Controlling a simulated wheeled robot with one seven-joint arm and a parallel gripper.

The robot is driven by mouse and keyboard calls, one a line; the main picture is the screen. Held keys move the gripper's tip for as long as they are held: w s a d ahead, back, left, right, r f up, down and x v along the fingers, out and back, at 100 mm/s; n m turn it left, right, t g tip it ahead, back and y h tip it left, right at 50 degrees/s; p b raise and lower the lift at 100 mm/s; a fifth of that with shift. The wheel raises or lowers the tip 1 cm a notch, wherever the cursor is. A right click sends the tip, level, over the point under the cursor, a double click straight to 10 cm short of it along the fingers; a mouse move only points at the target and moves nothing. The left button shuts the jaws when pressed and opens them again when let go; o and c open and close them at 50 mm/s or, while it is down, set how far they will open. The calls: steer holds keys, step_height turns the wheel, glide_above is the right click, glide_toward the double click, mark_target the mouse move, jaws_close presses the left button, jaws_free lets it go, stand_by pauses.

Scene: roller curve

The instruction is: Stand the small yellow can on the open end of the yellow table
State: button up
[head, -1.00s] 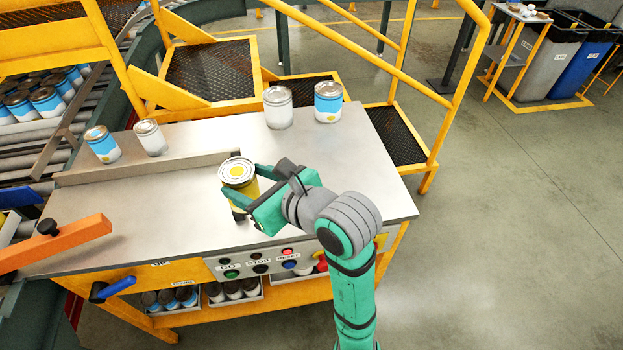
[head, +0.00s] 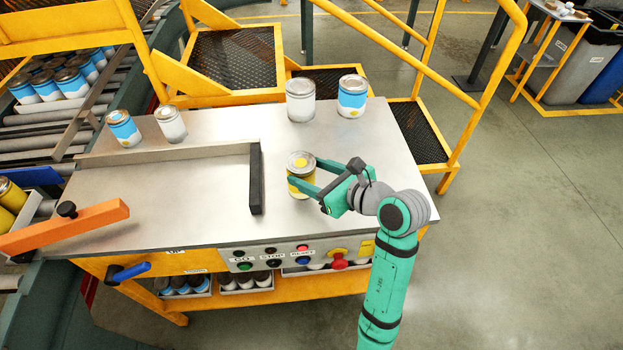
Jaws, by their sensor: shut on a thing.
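The small yellow can (head: 301,164) is upright, with a yellow dot on its silver lid. My gripper (head: 304,180) is shut on it, with one green finger on each side of the can. The can is over the right part of the steel top of the yellow table (head: 200,205), to the right of a black upright bar end. I cannot tell whether its base touches the top. The table's right end, near its corner, is bare in front of the two back cans.
A grey can (head: 300,100) and a blue can (head: 352,96) stand at the back right. A small blue can (head: 123,128) and a small grey can (head: 171,124) stand behind the rail (head: 165,154). An orange lever (head: 70,228) crosses the left end; buttons line the front.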

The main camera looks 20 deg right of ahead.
mark_target(313, 182)
steer(key=shift+w+d+f, duration=0.1)
steer(key=shift+d+f, duration=0.05)
steer(key=shift+f, duration=1.65)
steer(key=shift+f, duration=0.1)
steer(key=o, duration=1.1)
steer(key=shift+w+f, duration=0.1)
steer(key=shift+s+d+r, duration=0.2)
steer(key=shift+s+r, duration=0.1)
steer(key=shift+s, duration=0.05)
steer(key=v, duration=1.1)
steer(key=shift+s+r, duration=0.1)
steer(key=shift+s, duration=0.05)
